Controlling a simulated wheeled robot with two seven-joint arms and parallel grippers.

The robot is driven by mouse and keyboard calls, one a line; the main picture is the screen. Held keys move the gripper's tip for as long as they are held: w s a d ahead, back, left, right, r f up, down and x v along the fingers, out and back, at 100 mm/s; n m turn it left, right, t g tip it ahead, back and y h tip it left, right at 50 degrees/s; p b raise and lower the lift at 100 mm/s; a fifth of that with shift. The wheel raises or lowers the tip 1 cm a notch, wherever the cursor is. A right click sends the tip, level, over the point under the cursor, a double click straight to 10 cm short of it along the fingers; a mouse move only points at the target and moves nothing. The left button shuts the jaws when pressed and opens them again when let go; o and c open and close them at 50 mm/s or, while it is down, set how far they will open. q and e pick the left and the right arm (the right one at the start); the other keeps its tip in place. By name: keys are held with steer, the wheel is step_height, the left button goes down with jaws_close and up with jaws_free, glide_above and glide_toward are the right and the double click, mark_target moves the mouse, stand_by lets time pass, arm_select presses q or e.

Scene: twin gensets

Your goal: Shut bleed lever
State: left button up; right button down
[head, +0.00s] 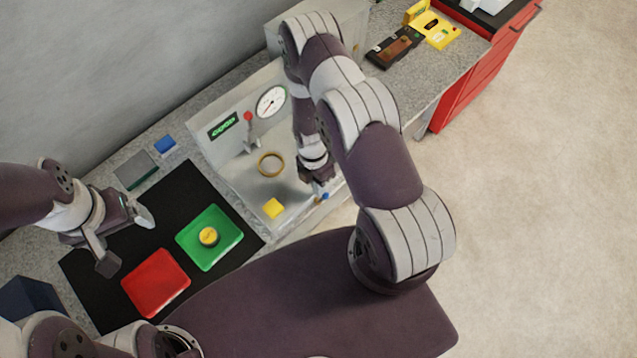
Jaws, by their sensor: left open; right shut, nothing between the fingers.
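A lever with a red knob (248,117) stands up on the light grey panel unit, between a green-lit display (223,127) and a round white gauge (271,101). A small blue-tipped part (323,197) shows at the unit's front right edge. I cannot tell for sure which of these is the bleed lever. My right gripper (317,187) points down close beside the blue-tipped part, shut and empty; whether it touches is unclear. My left gripper (126,239) is open and empty above the black mat (100,222).
A brass ring (271,163) and a yellow block (273,208) are in the unit. A green tray (228,252) with a yellow round piece and a red tray (156,283) lie on the mat. A red cabinet (480,78) stands at the upper right.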

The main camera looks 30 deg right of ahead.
steer(key=shift+d+b, duration=0.25)
steer(key=shift+b, duration=0.05)
steer(key=shift+w+d+f+b, duration=0.25)
steer(key=shift+d+b, duration=0.35)
steer(key=shift+b, duration=0.15)
steer(key=shift+d, duration=0.1)
steer(key=shift+w+d+f+b, duration=0.2)
steer(key=shift+d+f+b, duration=0.25)
steer(key=shift+d+b, duration=0.45)
steer(key=shift+w+d+f+b, duration=0.2)
steer(key=shift+d+f+b, duration=0.35)
steer(key=shift+b, duration=0.55)
steer(key=shift+d+r, duration=0.1)
steer(key=shift+s+a, duration=0.2)
steer(key=shift+a, duration=0.6)
